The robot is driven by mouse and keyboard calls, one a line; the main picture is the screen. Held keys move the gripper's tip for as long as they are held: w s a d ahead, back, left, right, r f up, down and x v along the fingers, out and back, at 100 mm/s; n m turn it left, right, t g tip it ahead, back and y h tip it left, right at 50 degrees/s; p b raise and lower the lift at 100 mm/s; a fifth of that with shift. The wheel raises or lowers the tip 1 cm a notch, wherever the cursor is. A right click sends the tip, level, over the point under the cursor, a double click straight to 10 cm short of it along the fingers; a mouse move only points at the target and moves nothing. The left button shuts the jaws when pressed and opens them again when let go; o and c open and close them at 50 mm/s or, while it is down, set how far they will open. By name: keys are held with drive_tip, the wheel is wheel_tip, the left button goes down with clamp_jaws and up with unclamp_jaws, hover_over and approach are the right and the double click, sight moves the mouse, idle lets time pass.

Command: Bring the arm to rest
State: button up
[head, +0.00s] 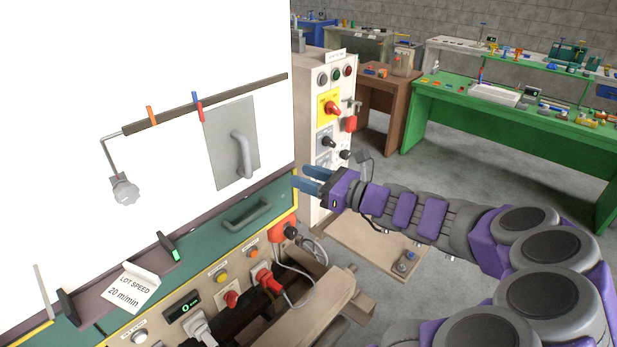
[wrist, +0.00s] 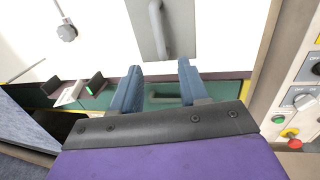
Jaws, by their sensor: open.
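My gripper (head: 306,180) is at the end of my purple and grey arm, which reaches in from the right in the head view. Its two blue fingers point left towards the machine front. In the wrist view my gripper (wrist: 158,82) has its fingers spread apart with nothing between them. Beyond the fingers are the white panel's grey plate with a handle (wrist: 157,28) and the green ledge with a recessed handle (wrist: 163,96). I cannot tell the exact gap from the fingers to the machine.
A control cabinet (head: 313,140) with knobs stands just behind my gripper. Below are red plugs (head: 267,281), cables and a beige beam (head: 318,306). A sign (head: 131,287) reads "LOT SPEED 20 m/min". A green workbench (head: 506,112) stands at the back right, with open floor before it.

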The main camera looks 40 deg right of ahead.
idle(0.3)
drive_tip(key=s+a+f+n+g+y+b, duration=0.25)
drive_tip(key=a+n+g, duration=0.45)
drive_tip(key=a, duration=0.7)
drive_tip(key=s+a+f+n+g+y+b, duration=0.1)
drive_tip(key=a+f+n+g+y, duration=0.25)
drive_tip(key=a+n, duration=0.8)
drive_tip(key=s+a+f+n+g+h+b, duration=0.1)
drive_tip(key=s+a+f+n+g+h, duration=0.3)
drive_tip(key=s, duration=0.3)
drive_tip(key=s+a+f+n+g+h+b, duration=0.1)
drive_tip(key=s+a+f+n+g, duration=0.2)
drive_tip(key=s+a+f+n, duration=0.25)
drive_tip(key=s+d+f+n+g+h+b, duration=0.1)
drive_tip(key=s+d+f+n+h, duration=0.2)
drive_tip(key=s+d+h, duration=0.3)
drive_tip(key=s+d+n, duration=0.1)
drive_tip(key=s, duration=0.2)
drive_tip(key=shift+s+d+n+b, duration=0.3)
drive_tip(key=shift+d+b, duration=0.1)
